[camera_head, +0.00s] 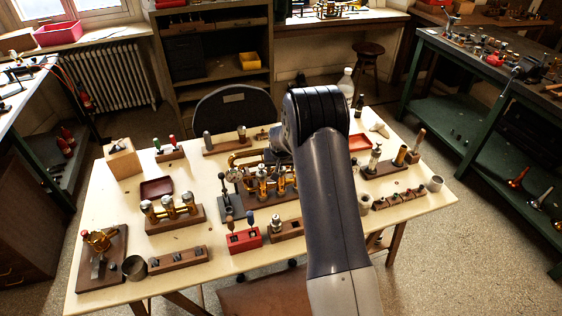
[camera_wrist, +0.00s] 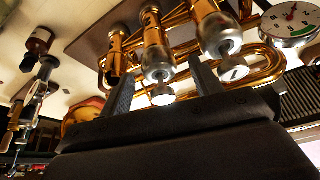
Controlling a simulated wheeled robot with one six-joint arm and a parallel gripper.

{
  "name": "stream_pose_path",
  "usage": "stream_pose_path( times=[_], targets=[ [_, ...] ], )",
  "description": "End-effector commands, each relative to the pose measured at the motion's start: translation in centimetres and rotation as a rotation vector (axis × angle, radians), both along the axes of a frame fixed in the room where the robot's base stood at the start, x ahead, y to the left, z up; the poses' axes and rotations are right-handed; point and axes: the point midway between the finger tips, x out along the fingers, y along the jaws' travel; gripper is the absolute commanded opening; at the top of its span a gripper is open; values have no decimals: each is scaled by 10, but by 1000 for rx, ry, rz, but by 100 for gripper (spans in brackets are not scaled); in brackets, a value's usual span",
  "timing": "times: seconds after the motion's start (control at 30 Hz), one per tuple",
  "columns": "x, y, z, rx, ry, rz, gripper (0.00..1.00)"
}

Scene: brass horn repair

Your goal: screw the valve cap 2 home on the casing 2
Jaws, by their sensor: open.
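The brass horn's valve block (camera_head: 265,184) stands mid-table, partly behind my arm in the head view. In the wrist view, the middle brass casing (camera_wrist: 154,35) appears to be casing 2. A silver cap (camera_wrist: 158,66) sits at its end, with a stem and pale button (camera_wrist: 163,95) beyond it. Whether the cap is fully seated cannot be told. My gripper (camera_wrist: 161,86) is open, one finger on each side of the cap and button in the picture; contact cannot be told. The head view hides my gripper behind my arm.
A neighbouring capped casing (camera_wrist: 218,30) with a button marked 1 is close to the right finger. Another casing (camera_wrist: 115,52) is at the left, and a dial gauge (camera_wrist: 290,20) at the upper right. A red block (camera_head: 243,240) with tools stands in front of the horn.

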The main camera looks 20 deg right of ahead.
Motion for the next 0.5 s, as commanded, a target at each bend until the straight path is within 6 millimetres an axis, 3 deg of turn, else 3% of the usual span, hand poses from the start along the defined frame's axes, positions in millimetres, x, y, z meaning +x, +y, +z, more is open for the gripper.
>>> stream_pose_path(
  times=[0.37,0.5],
  targets=[
    [2,0,-3,0,-1,0,60],
    [1,0,-3,0,-1,-1,48]
  ],
)
